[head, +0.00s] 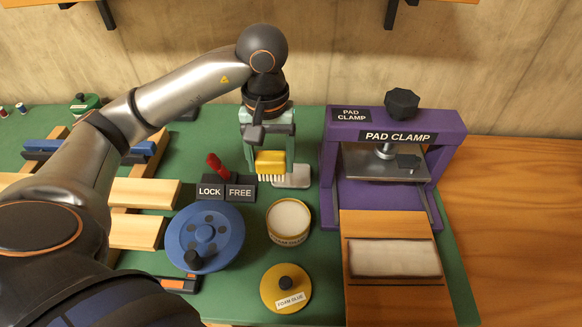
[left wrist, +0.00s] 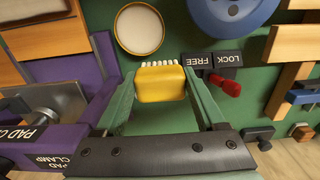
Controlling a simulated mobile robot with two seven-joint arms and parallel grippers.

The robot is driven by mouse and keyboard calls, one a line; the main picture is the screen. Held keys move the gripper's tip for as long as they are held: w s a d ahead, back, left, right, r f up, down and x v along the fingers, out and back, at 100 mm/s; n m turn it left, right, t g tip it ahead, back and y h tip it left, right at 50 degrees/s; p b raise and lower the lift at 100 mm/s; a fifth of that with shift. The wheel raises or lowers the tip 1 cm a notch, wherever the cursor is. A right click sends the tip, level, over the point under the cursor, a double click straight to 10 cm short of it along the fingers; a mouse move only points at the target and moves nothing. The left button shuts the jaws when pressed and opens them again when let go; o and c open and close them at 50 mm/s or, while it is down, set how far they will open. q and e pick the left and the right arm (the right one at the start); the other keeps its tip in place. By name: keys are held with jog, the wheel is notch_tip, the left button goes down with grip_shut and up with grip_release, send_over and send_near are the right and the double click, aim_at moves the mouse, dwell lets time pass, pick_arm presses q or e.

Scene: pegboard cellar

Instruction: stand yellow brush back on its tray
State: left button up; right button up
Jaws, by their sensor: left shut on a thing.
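The yellow brush (head: 270,162) is between the green fingers of my left gripper (head: 271,158), which is shut on it. Its pale bristles point down in the head view. In the left wrist view the yellow brush (left wrist: 162,84) sits between the fingertips, bristles away from the palm. A small light grey tray (head: 293,177) lies on the green mat, just right of and partly behind the brush. I cannot tell whether the brush touches the tray or the mat. The tray is hidden in the left wrist view. My right gripper is not in view.
The LOCK/FREE block (head: 226,190) with a red lever (head: 216,165) is close left of the brush. A round glue pot (head: 289,222) and yellow lid (head: 286,289) are in front. The purple pad clamp (head: 327,170) stands right. A blue wheel (head: 204,236) is front left.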

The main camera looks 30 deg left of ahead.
pick_arm(q)
jog(key=w+f, duration=0.2)
jog(key=w, duration=0.1)
jog(key=w+a+f, duration=0.1)
jog(key=w+f, duration=0.2)
jog(key=w+a+f, duration=0.1)
jog(key=w+f, duration=0.1)
jog(key=w, duration=0.1)
jog(key=shift+w+f+p, duration=0.25)
jog(key=shift+p, duration=0.05)
jog(key=shift+w+a+f, duration=0.1)
jog(key=shift+w+f, duration=0.05)
jog(key=shift+f, duration=0.85)
jog(key=shift+w+f, duration=0.15)
jog(key=shift+f, duration=0.8)
jog(key=shift+f, duration=0.2)
jog(key=o, duration=1.2)
jog(key=shift+c, duration=0.2)
jog(key=shift+r, duration=0.15)
notch_tip(320, 180, up, 12)
